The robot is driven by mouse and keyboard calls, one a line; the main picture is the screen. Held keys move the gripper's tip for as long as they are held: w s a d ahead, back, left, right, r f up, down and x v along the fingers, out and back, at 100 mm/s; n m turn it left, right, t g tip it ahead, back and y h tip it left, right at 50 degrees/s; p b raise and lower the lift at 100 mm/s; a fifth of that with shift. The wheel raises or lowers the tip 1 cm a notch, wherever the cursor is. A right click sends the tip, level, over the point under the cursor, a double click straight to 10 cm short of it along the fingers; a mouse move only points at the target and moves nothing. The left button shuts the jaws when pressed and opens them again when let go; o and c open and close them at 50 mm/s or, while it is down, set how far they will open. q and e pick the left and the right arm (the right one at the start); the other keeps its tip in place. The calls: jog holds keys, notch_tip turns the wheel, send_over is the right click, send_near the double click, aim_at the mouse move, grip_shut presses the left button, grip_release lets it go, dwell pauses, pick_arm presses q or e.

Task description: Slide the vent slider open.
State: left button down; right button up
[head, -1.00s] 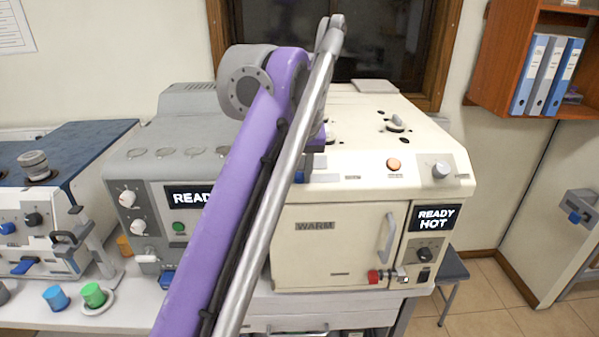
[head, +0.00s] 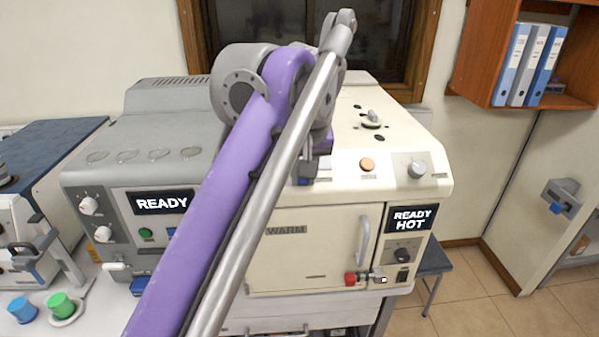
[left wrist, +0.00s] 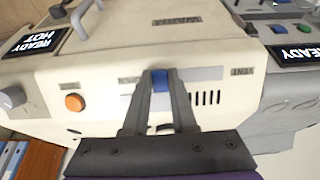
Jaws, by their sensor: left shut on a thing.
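The vent slider is a small blue knob (left wrist: 160,82) on a pale strip along the upper front of the cream oven (head: 335,240). In the left wrist view, my left gripper (left wrist: 160,78) has its two grey fingers shut on this knob, one on each side. Dark vent slots (left wrist: 206,98) show beside the knob, on the side of the "VENT" label (left wrist: 242,71). In the head view, my left gripper (head: 307,172) is at the oven's upper front edge, and my purple arm hides the strip's left part. My right gripper is not in view.
An orange button (head: 367,164) and a grey dial (head: 417,170) sit right of the gripper. The door handle (head: 364,240) and a red knob (head: 350,279) are lower on the oven. A grey machine (head: 150,190) stands close on the left. Free floor lies to the right.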

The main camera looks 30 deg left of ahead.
pick_arm(q)
jog(key=shift+d, duration=0.15)
jog(key=c, duration=1)
grip_release()
jog(key=shift+o, duration=1.4)
jog(key=shift+d, duration=0.2)
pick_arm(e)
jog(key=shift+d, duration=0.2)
pick_arm(q)
jog(key=shift+a+r, duration=0.1)
jog(key=shift+a, duration=0.05)
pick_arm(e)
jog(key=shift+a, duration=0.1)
pick_arm(q)
jog(key=p+v, duration=0.2)
jog(key=v, duration=0.8)
jog(key=shift+r, duration=0.35)
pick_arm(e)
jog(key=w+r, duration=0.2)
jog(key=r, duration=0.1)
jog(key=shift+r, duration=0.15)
